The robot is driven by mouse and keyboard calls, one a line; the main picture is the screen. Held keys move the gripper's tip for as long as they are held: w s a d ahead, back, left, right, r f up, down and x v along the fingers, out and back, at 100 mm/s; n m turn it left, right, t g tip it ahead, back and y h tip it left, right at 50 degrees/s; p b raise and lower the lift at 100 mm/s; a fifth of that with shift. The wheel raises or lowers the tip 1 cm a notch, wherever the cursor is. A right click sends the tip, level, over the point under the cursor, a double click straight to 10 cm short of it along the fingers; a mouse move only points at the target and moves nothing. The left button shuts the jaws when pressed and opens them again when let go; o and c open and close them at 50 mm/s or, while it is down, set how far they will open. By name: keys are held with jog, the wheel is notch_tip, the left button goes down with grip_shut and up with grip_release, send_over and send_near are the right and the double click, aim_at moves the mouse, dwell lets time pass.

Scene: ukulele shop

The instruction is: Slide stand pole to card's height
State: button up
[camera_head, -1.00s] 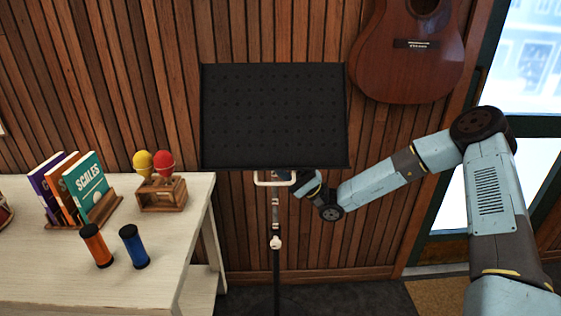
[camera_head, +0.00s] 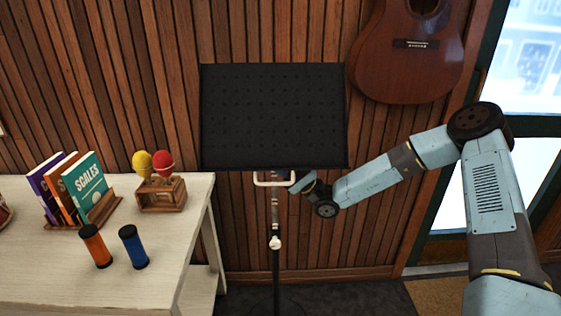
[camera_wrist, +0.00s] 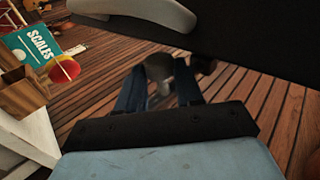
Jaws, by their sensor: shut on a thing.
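The music stand has a black perforated desk (camera_head: 275,115) in front of the wood wall. Under it are a white bracket (camera_head: 273,184), a thin pale upper pole (camera_head: 275,213), a white knob (camera_head: 275,243) and a dark lower tube (camera_head: 277,275). My gripper (camera_head: 294,184) comes from the right, just below the desk. In the wrist view its blue fingers (camera_wrist: 158,84) are closed around a grey round part (camera_wrist: 159,66), apparently the pole; the bracket (camera_wrist: 150,10) is above. I cannot make out a card for certain.
A white table (camera_head: 165,255) at left carries books (camera_head: 88,185), a wooden maraca holder (camera_head: 160,194), an orange shaker (camera_head: 96,245) and a blue shaker (camera_head: 133,246). A guitar (camera_head: 408,65) hangs at upper right.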

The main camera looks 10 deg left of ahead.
grip_shut()
notch_tip(320, 180, down, 23)
jog(key=shift+r, duration=0.2)
jog(key=shift+d+f, duration=0.1)
dwell(0.3)
jog(key=o, duration=0.7)
grip_release()
jog(key=shift+o, duration=0.5)
jog(key=v, duration=1.3)
jog(key=shift+d+f, duration=0.25)
jog(key=shift+f, duration=0.05)
